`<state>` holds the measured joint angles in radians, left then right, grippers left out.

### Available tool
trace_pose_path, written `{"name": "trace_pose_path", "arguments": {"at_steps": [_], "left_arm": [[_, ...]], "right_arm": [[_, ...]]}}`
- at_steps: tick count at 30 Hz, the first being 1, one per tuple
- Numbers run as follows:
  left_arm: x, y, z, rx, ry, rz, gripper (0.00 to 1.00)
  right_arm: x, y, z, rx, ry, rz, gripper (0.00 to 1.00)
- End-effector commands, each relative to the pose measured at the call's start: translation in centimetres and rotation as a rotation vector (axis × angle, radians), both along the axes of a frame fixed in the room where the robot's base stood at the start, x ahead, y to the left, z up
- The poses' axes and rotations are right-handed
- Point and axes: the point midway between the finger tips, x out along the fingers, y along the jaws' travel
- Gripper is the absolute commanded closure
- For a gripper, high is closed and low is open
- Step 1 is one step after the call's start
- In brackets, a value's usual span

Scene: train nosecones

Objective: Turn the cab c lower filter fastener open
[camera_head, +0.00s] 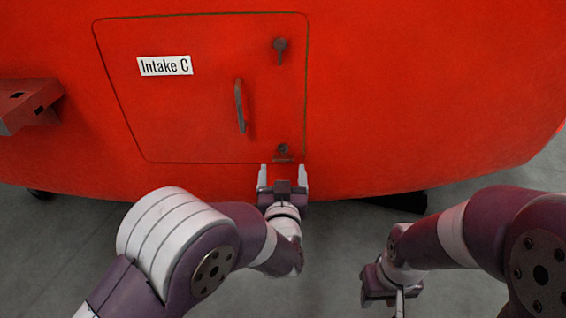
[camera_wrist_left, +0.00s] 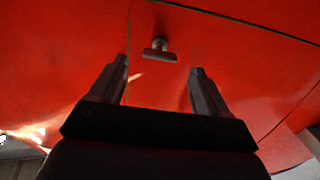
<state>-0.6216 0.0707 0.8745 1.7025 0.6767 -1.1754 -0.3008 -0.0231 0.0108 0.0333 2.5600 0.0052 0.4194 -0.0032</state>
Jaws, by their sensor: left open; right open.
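The lower filter fastener (camera_head: 283,150) is a small dark T-shaped knob at the lower right corner of the red door labelled Intake C (camera_head: 190,110). In the left wrist view the fastener (camera_wrist_left: 159,48) shows its crossbar lying about level, beyond the fingertips. My left gripper (camera_head: 282,172) is open and empty just below the fastener, its fingers pointing at it, apart from it. It also shows open in the left wrist view (camera_wrist_left: 158,75), with the fastener in line with the gap. My right gripper (camera_head: 390,300) is low at the right, away from the door.
An upper fastener (camera_head: 280,48) sits at the door's upper right, with its bar hanging down. A curved dark handle (camera_head: 240,106) stands out from the door between them. A red bracket (camera_head: 28,104) juts out at the left. The red surface right of the door is clear.

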Motion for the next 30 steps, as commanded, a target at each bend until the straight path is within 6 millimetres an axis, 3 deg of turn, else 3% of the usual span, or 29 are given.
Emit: {"name": "trace_pose_path", "arguments": {"at_steps": [3,9,18,19,24,30], "left_arm": [[2.9,0.1,-0.5,-0.001,0.0,0.002,0.23],[5.9,0.0,-0.2,0.0,0.0,-0.001,0.23],[6.4,-0.1,0.0,0.001,0.002,-0.002,0.23],[6.4,-0.1,0.0,0.001,0.002,-0.002,0.27],[6.4,-0.1,0.0,0.001,0.002,-0.002,0.8],[6.4,-0.1,-0.1,-0.006,0.002,-0.002,0.8]], "right_arm": [[0.0,0.0,-1.3,0.0,0.0,0.0,0.57],[0.0,0.0,-2.0,0.0,0.0,0.0,0.57],[0.0,0.0,-2.0,0.0,0.0,0.0,0.57],[0.0,0.0,-2.0,0.0,0.0,0.0,0.57],[0.0,0.0,-2.0,0.0,0.0,0.0,0.57],[0.0,0.0,-2.1,0.0,0.0,0.0,0.57]]}}
